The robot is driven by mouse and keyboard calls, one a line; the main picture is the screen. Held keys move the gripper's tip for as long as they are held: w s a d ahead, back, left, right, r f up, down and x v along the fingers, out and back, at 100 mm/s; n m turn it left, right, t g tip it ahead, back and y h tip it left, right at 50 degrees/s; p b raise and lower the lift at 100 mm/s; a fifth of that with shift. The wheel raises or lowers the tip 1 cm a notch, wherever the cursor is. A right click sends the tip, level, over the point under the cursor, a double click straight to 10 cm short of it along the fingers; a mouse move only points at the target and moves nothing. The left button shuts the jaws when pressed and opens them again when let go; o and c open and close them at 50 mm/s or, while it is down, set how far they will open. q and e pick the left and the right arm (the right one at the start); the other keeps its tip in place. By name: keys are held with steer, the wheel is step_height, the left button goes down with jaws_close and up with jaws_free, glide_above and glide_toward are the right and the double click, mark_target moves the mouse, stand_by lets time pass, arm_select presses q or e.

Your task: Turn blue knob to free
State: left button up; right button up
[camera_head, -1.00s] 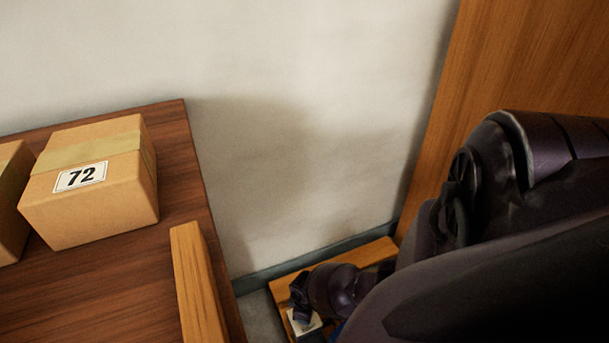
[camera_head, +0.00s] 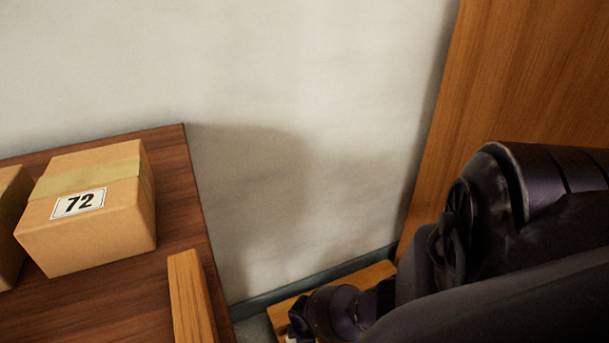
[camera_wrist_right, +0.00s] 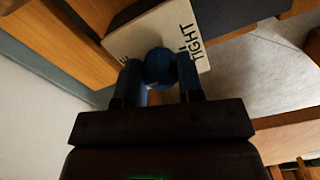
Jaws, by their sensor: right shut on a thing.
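The blue knob (camera_wrist_right: 159,66) is in the right wrist view, in front of a pale label plate (camera_wrist_right: 128,36). The word "TIGHT" reads on the plate to the right of the knob, and other lettering at the left is mostly hidden. My right gripper (camera_wrist_right: 160,78) is shut on the knob, one finger on each side. In the head view my right arm reaches down at the right, and its wrist (camera_head: 335,312) is low near the bottom edge. The knob is hidden there. My left gripper is in neither view.
A cardboard box (camera_head: 88,207) marked 72 stands on a dark wooden table (camera_head: 180,160) at left, with another box beside it. A wooden bar (camera_head: 188,298) lies along the table's right side. A tall wooden panel (camera_head: 500,90) stands behind my right arm.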

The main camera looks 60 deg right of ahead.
steer(key=shift+w, duration=0.1)
steer(key=o, duration=0.9)
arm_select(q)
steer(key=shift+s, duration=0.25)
arm_select(e)
steer(key=shift+r, duration=0.1)
steer(key=shift+r+p, duration=0.3)
steer(key=shift+r, duration=0.05)
steer(key=r+p, duration=0.2)
steer(key=r, duration=0.2)
steer(key=r+p, duration=0.3)
steer(key=r, duration=0.1)
steer(key=shift+w+r, duration=0.2)
steer(key=shift+r, duration=0.2)
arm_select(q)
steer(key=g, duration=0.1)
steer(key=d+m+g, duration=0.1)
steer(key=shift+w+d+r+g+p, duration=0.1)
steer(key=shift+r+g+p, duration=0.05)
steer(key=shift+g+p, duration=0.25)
arm_select(e)
steer(key=shift+s+r, duration=0.25)
steer(key=shift+r, duration=0.35)
